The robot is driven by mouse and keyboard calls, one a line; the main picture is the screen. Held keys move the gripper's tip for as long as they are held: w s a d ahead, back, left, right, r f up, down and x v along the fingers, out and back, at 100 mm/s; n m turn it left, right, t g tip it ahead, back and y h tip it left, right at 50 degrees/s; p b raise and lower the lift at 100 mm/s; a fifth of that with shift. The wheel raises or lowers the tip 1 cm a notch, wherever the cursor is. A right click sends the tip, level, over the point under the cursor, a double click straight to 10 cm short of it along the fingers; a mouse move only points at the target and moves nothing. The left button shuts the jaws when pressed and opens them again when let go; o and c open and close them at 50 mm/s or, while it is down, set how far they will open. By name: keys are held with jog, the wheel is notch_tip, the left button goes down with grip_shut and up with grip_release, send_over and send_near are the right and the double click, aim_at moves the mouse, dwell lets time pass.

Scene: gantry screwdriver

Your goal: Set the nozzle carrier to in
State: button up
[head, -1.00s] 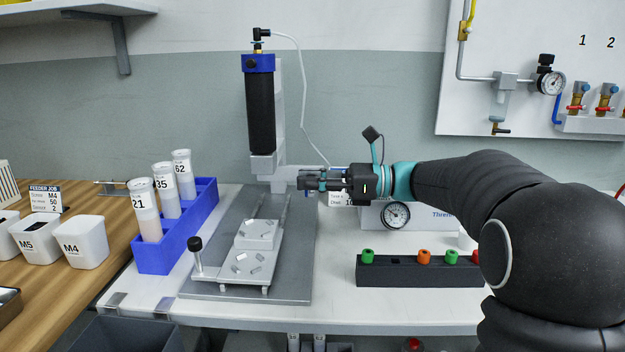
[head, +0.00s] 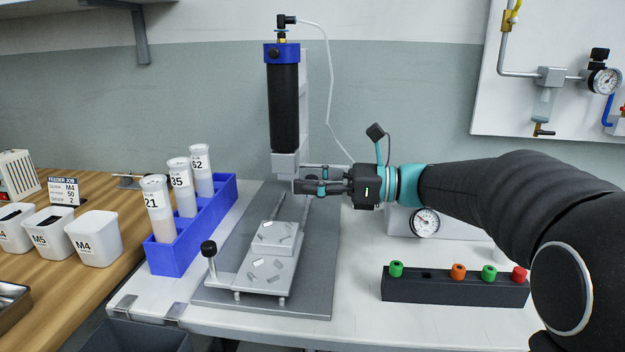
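A grey sliding carriage (head: 250,272) with a black-knobbed post (head: 209,250) stands on two rails over a grey base plate (head: 318,285). It sits at the near end, with bare rails behind it; I take it for the nozzle carrier, though no label shows. A raised block (head: 274,233) and small pale pieces lie on it. My gripper (head: 298,186) points left, just below the black vertical tool (head: 284,108) and above the far end of the rails. It is apart from the carriage and the knob. No object shows in it, and its finger gap is unclear.
A blue rack (head: 195,236) with numbered tubes stands left of the base plate. A black block (head: 450,288) with coloured caps stands right. A gauge (head: 425,222) sits behind it, under my arm. White bins (head: 97,238) are far left.

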jog(key=shift+d, duration=0.1)
jog(key=d, duration=1.1)
jog(key=shift+s+d, duration=0.2)
jog(key=shift+d, duration=0.2)
